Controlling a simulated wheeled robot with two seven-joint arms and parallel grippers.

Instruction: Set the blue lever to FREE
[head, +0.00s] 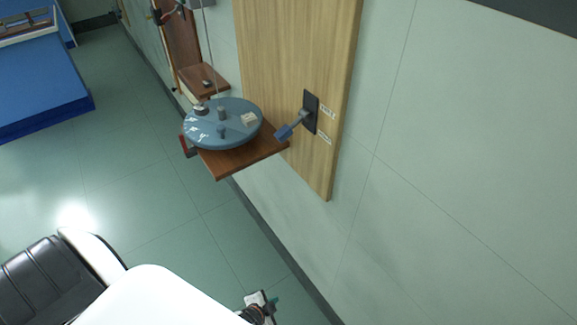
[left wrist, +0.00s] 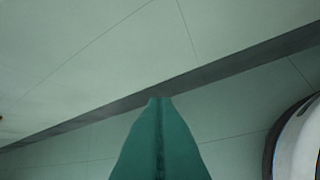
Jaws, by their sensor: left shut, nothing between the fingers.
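The blue lever (head: 284,132) sticks out from a black plate (head: 311,106) on the wooden wall panel. Its blue handle points down and to the left in the head view. Two small white labels sit beside the plate, one upper (head: 328,112) and one lower (head: 324,139); I cannot read them. My left gripper (head: 275,301) is low at the bottom edge of the head view, well below and apart from the lever. In the left wrist view its teal fingers (left wrist: 159,101) are shut together with nothing between them. My right gripper is in neither view.
A blue-grey round disc (head: 222,123) with small parts on it stands over a brown wooden shelf (head: 222,167), just left of the lever. The wooden panel (head: 285,50) is on a pale green wall. A blue bench (head: 40,80) stands far left. Floor between is clear.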

